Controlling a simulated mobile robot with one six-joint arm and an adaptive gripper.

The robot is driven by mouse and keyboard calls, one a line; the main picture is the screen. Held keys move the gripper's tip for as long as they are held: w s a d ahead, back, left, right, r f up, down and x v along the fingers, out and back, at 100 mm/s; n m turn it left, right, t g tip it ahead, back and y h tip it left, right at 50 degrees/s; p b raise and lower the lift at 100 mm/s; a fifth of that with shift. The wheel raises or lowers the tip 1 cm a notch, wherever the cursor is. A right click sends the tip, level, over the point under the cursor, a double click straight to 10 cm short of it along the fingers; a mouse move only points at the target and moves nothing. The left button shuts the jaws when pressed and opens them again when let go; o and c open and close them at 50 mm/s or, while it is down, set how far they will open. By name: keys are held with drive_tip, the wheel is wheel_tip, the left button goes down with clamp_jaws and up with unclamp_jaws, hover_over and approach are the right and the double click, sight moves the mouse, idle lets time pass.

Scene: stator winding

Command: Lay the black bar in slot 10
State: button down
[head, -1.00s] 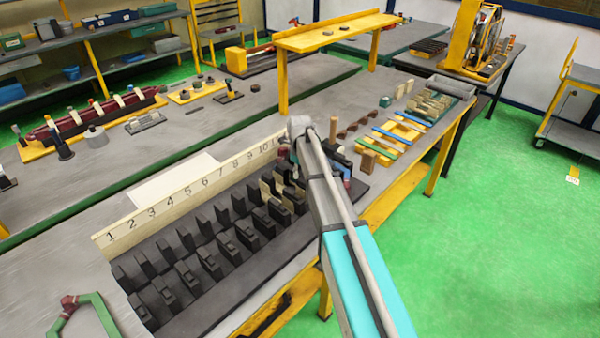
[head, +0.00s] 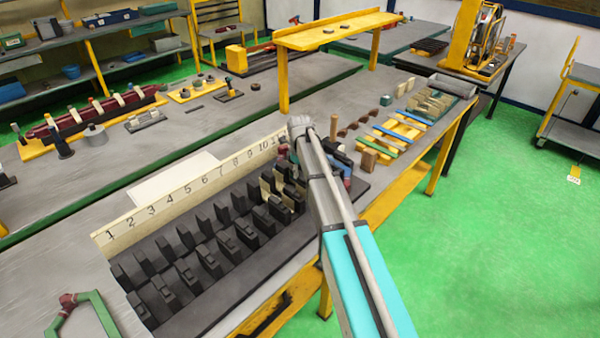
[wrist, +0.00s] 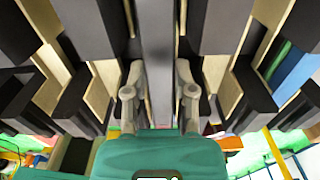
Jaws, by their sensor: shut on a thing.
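The dark slotted block (head: 205,305) lies on the bench, with rows of black teeth beside a cream strip (head: 170,200) numbered from 1 at left to 10 and beyond. Cream liners (head: 266,190) show between teeth near the high numbers. My gripper (wrist: 160,85) is shut on the black bar (wrist: 158,40) in the wrist view, a finger on each side. The bar looks dark grey and runs lengthwise between teeth (wrist: 222,22) on both sides. In the head view my arm hides the bar and fingers near 10. I cannot tell how deep the bar sits.
A green coil piece with a red end (head: 68,300) lies at the front left. Right of my arm are a wooden block (head: 370,160), yellow and blue bars (head: 402,134) and a grey tray (head: 450,87). A white sheet (head: 170,180) lies behind the strip.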

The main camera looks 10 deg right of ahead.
idle(0.3)
drive_tip(key=shift+c, duration=1.8)
unclamp_jaws()
drive_tip(key=shift+r+p, duration=0.85)
drive_tip(key=shift+p, duration=0.05)
wheel_tip(320, 180, up, 7)
drive_tip(key=p, duration=0.7)
drive_tip(key=shift+r, duration=0.2)
drive_tip(key=shift+f, duration=0.25)
wheel_tip(320, 180, down, 9)
drive_tip(key=b, duration=0.8)
drive_tip(key=shift+r+b, duration=0.15)
drive_tip(key=shift+b, duration=0.25)
